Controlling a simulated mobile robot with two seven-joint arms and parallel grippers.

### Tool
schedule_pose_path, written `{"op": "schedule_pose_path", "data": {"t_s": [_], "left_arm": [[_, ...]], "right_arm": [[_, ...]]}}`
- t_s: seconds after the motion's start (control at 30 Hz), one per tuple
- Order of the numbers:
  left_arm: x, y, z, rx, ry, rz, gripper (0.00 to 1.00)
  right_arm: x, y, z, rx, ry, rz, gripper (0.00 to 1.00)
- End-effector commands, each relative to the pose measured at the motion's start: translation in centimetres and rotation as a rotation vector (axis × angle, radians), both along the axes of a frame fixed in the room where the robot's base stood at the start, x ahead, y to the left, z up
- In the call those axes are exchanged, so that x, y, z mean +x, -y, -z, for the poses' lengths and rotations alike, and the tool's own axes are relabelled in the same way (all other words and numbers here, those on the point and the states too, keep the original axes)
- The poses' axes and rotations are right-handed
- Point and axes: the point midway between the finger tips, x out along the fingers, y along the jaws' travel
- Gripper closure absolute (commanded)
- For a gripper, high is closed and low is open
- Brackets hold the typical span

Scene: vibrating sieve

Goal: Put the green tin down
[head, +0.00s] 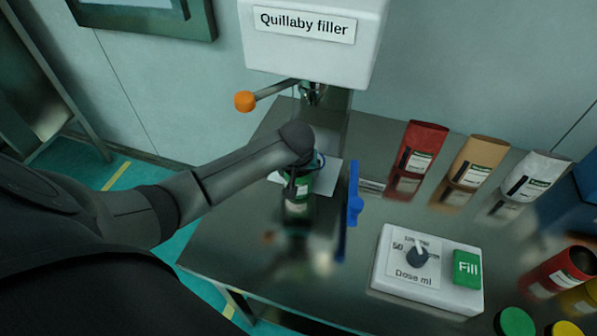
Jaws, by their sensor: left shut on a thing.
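The green tin (303,186) with a white label is near the middle of the head view, over the steel bench below the filler nozzle. It looks upright. My left gripper (299,172) comes in from the left and is shut on the tin, hiding part of its upper end. A white sheet or pad (326,178) shows at the tin's right side. I cannot tell whether the tin's base touches the bench. My right gripper is not in view.
The white Quillaby filler (312,52) overhangs the bench, with an orange-knobbed lever (245,101). A blue upright bar (352,210) stands right of the tin. A dose box (395,277) lies front right. Red, tan and white pouches (533,178) stand behind it.

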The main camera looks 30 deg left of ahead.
Motion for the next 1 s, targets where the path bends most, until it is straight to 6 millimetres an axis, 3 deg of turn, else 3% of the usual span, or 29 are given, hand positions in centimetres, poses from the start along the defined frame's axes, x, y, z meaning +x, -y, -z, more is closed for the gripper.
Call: {"op": "schedule_pose_path", "data": {"t_s": [0.1,0.13,0.23,0.63,1.0], "left_arm": [[0.0,0.0,0.2,0.000,0.000,-0.001,0.70],[0.0,0.0,0.3,0.001,0.000,0.000,0.12],[0.0,0.0,0.2,0.000,0.000,0.000,0.01],[-0.1,0.1,-0.7,-0.001,0.002,0.001,0.00],[-2.2,1.3,-6.7,-0.001,0.004,0.001,0.00]], "right_arm": [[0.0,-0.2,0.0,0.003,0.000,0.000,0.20],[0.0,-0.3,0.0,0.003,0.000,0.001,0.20],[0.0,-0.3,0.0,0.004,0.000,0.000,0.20],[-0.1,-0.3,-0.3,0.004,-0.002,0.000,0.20],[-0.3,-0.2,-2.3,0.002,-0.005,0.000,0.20]]}}
